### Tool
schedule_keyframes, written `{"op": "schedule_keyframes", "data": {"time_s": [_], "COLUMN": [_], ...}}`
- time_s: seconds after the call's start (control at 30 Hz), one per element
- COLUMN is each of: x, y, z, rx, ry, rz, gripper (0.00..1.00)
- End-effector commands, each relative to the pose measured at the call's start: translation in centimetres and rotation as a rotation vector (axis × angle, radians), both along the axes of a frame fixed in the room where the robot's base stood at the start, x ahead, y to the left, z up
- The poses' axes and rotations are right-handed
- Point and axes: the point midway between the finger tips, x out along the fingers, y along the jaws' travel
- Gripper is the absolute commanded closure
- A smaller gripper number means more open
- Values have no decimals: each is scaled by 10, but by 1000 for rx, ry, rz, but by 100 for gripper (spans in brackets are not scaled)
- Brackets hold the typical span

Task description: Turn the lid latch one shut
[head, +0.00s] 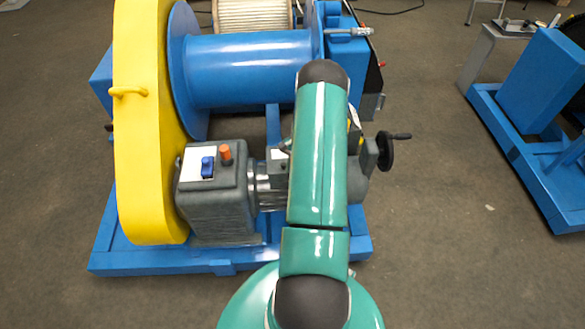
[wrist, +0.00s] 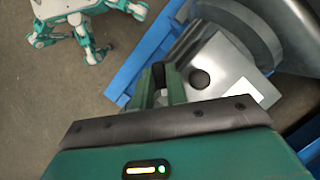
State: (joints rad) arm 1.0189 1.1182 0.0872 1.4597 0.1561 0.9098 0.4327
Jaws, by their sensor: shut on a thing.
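In the wrist view my gripper (wrist: 161,84) has its two green fingers closed on a small dark piece (wrist: 158,74), which looks like the lid latch. It sits at the edge of a grey metal box (wrist: 212,58), and most of it is hidden between the fingers. I cannot tell how far the latch is turned. A round black knob (wrist: 199,79) is on the box face just right of the fingers, apart from them. In the head view my green arm hides the gripper and the latch.
A yellow guard (head: 140,150), a blue drum (head: 248,65) and a grey gearbox (head: 213,205) stand on a blue frame (head: 160,260). A black handwheel (head: 385,150) juts out right of my arm. Open floor (head: 450,220) lies between this frame and another blue machine (head: 535,90).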

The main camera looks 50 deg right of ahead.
Motion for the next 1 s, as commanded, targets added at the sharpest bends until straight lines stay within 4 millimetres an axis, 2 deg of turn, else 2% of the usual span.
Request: {"op": "schedule_keyframes", "data": {"time_s": [0.5, 0.73, 1.0], "x": [1, 1, 1], "y": [-1, -1, -1], "z": [1, 1, 1], "rx": [-3, -4, -5], "ry": [0, -1, -1], "rz": [466, 602, 674], "gripper": [100, 100, 100]}}
